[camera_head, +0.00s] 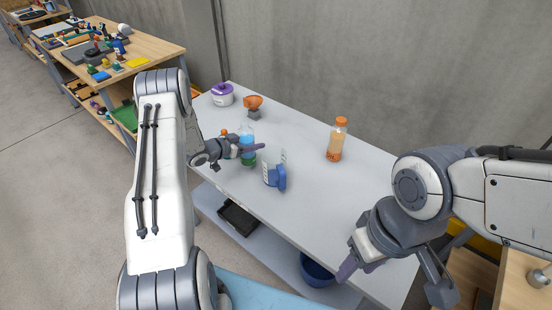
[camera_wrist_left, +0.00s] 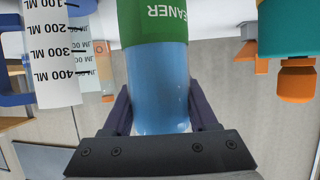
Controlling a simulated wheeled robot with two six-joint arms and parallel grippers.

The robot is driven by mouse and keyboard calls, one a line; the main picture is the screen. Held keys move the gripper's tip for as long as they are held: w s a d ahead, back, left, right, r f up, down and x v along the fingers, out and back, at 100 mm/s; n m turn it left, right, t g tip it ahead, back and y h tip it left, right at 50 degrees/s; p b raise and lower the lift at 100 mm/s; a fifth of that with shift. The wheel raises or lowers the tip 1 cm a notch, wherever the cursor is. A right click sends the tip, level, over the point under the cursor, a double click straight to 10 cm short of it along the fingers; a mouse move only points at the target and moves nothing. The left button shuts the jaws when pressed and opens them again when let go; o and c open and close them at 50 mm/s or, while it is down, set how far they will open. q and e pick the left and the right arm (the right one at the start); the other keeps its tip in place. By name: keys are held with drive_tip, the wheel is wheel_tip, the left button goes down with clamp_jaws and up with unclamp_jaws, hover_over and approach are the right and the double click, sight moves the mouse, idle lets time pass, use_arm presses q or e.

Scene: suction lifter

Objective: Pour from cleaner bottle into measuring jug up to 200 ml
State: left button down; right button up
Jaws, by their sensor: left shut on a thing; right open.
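The cleaner bottle (camera_head: 247,138) has blue liquid and a green label; it stands upright toward the left of the grey table. In the left wrist view its label and body (camera_wrist_left: 158,75) fill the middle. My left gripper (camera_head: 252,149) is shut on the bottle, its fingers (camera_wrist_left: 158,108) on both sides of the body. I cannot tell whether its base touches the table. The clear measuring jug (camera_head: 268,174), with a blue handle, stands just right of the bottle. Its ML scale (camera_wrist_left: 60,50) shows in the left wrist view; no liquid is visible inside. My right gripper (camera_head: 394,277) is open and empty at the table's front right.
An amber bottle with an orange cap (camera_head: 337,142) stands further right. An orange funnel-like item (camera_head: 253,102) and a white pot with a purple lid (camera_head: 222,95) stand at the back left. A teal bottle with an orange cap (camera_wrist_left: 290,45) is beside the cleaner.

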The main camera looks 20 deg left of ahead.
use_arm(q)
drive_tip(key=shift+w+d+f+b, duration=0.1)
drive_tip(key=shift+w+f+b, duration=0.1)
drive_tip(key=shift+f, duration=0.2)
drive_tip(key=shift+w+d+f+b, duration=0.1)
drive_tip(key=shift+f+b, duration=0.1)
drive_tip(key=shift+f, duration=0.15)
drive_tip(key=shift+s+r, duration=0.1)
drive_tip(key=shift+m+y+b, duration=0.8)
drive_tip(key=shift+m+y, duration=0.2)
drive_tip(key=shift+m, duration=0.2)
drive_tip(key=shift+r+m+t+y+b, duration=0.5)
drive_tip(key=shift+r+m+y+b, duration=0.5)
drive_tip(key=shift+r+m+y, duration=0.55)
drive_tip(key=shift+a+r, duration=0.1)
drive_tip(key=shift+r, duration=0.3)
